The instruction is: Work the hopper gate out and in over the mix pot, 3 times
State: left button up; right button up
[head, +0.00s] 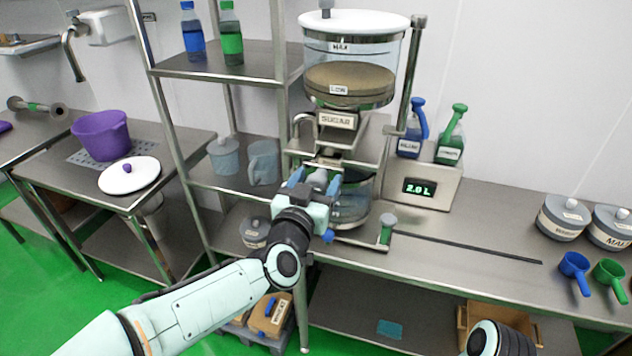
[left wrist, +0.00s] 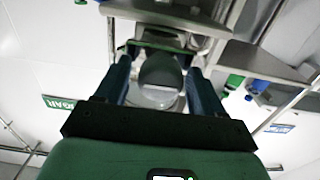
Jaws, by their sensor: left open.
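The sugar hopper (head: 350,88), clear with a white lid, stands over the back of the bench, its contents near the LOW mark. The metal gate housing (head: 340,140) is under it, marked SUGAR. The mix pot (head: 355,195) stands below, partly hidden by my gripper. My left gripper (head: 312,182) is open in front of the gate outlet. In the left wrist view a grey rounded knob (left wrist: 160,72), seemingly the gate's handle, shows between the open fingers. I cannot tell whether they touch it. How far the gate is out is hidden. My right gripper is out of view.
Blue (head: 410,130) and green (head: 451,137) spray bottles stand right of the hopper. A shelf rack (head: 225,120) is on the left. The bench's middle right is mostly clear.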

aim_at(324, 168)
pick_arm(q)
grip_shut()
jog(key=p+x, duration=0.2)
jog(key=x, duration=0.5)
jog(key=shift+r, duration=0.1)
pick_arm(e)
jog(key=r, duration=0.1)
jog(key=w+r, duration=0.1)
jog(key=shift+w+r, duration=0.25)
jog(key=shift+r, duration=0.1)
pick_arm(q)
grip_release()
jog(key=shift+w, duration=0.1)
jog(key=shift+w+d, duration=0.1)
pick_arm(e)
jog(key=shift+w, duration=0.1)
